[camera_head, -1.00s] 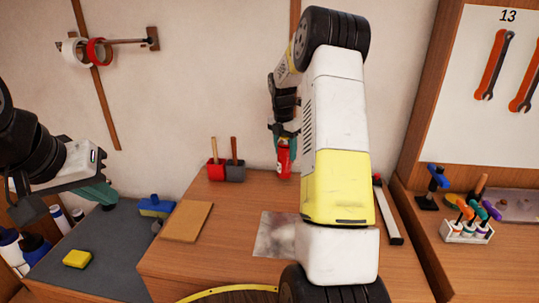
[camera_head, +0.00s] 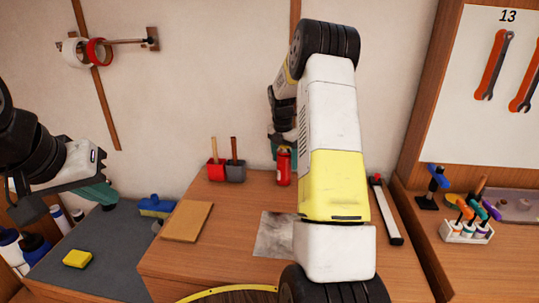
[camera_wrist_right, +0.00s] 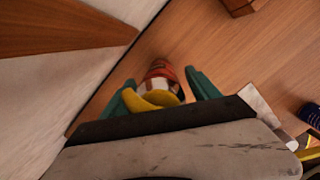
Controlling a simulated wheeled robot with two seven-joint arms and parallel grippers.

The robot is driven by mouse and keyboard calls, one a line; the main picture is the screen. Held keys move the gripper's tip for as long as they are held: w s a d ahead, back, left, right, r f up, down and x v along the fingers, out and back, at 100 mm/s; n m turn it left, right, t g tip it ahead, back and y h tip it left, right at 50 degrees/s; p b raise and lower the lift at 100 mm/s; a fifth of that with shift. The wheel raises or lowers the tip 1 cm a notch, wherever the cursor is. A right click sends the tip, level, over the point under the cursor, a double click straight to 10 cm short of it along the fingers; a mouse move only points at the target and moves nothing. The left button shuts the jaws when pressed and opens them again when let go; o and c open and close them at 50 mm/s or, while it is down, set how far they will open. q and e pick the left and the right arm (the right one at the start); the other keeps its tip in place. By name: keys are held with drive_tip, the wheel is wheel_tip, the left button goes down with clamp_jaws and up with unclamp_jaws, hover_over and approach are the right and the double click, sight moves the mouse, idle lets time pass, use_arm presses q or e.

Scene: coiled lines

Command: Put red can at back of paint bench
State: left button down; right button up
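The red can (camera_head: 284,171) stands upright at the back of the wooden paint bench (camera_head: 220,255), close to the wall. My right gripper (camera_head: 284,150) is above it, with the can's top between its fingers. In the right wrist view the teal fingers are spread, with a gap beside the red can (camera_wrist_right: 161,71). A yellow part in front hides some of the can there. My left gripper (camera_head: 103,194) is above the grey surface at the left, away from the can. Its fingers overlap in this view.
A red cup (camera_head: 216,171) and a grey cup (camera_head: 235,173) with handles stand left of the can. A tan board (camera_head: 187,221) and a metal sheet (camera_head: 273,234) lie in front. A long red-ended tool (camera_head: 387,212) lies at the right.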

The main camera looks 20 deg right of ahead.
drive_tip(key=shift+r, duration=0.1)
drive_tip(key=r, duration=0.7)
drive_tip(key=a+r, duration=0.1)
drive_tip(key=r, duration=0.3)
drive_tip(key=shift+s+a+r, duration=0.1)
drive_tip(key=shift+s+r, duration=0.25)
drive_tip(key=s+a+r+m+t+y, duration=0.1)
drive_tip(key=s+a+r+m, duration=0.45)
drive_tip(key=s, duration=0.25)
drive_tip(key=s+a+r+m+t, duration=0.2)
drive_tip(key=s+a+r+m, duration=0.2)
drive_tip(key=s+r+m, duration=0.25)
drive_tip(key=s+a+f+m+t+y, duration=0.1)
drive_tip(key=s+a+m, duration=0.2)
drive_tip(key=s, duration=0.6)
drive_tip(key=s+a+f+m+t+y, duration=0.1)
drive_tip(key=s+a+m, duration=0.3)
drive_tip(key=s+m, duration=0.4)
drive_tip(key=shift+s+a+f+m, duration=0.15)
drive_tip(key=shift+s+f+m, duration=0.15)
drive_tip(key=shift+s+f, duration=0.45)
